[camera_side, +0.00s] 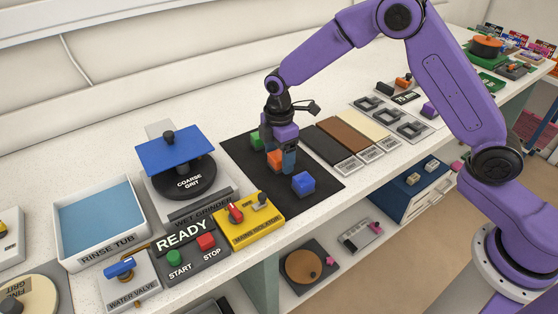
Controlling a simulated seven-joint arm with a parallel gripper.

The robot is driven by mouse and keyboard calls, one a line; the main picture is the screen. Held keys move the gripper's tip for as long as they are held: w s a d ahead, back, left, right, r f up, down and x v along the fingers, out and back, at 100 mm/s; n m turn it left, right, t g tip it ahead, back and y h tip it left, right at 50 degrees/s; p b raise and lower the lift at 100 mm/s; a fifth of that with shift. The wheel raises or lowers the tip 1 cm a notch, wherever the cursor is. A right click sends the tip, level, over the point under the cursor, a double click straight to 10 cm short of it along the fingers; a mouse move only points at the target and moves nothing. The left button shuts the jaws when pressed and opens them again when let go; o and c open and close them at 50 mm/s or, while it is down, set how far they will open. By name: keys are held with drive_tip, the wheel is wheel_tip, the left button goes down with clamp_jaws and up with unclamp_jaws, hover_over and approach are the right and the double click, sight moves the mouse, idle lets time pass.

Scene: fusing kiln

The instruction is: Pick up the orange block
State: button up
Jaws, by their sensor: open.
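The orange block (274,160) is on the black mat (324,183), directly below my gripper. My gripper (281,158) points down with its fingers at the orange block, one finger on its right side. The jaws are open, and part of the block is hidden by the gripper. I cannot tell whether a finger touches it. A blue block (303,183) lies on the mat to the front right.
The wet grinder (185,190) and a yellow switch box (250,222) stand left of the mat. The rinse tub (99,220) is farther left. Flat coloured sample strips (343,134) and several dark square frames (390,116) lie to the right.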

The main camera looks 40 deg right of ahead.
sight(280, 155)
drive_tip(key=shift+f, duration=0.25)
drive_tip(key=c, duration=1.2)
drive_tip(key=shift+r, duration=0.2)
drive_tip(key=shift+r, duration=0.2)
drive_tip(key=r, duration=0.3)
drive_tip(key=shift+s, duration=0.2)
drive_tip(key=s+d+r, duration=0.2)
drive_tip(key=s+r, duration=0.2)
drive_tip(key=s, duration=0.2)
drive_tip(key=s+d+r, duration=0.2)
drive_tip(key=s+r, duration=0.3)
drive_tip(key=s, duration=0.2)
drive_tip(key=shift+d+r, duration=0.15)
drive_tip(key=shift+d, duration=0.1)
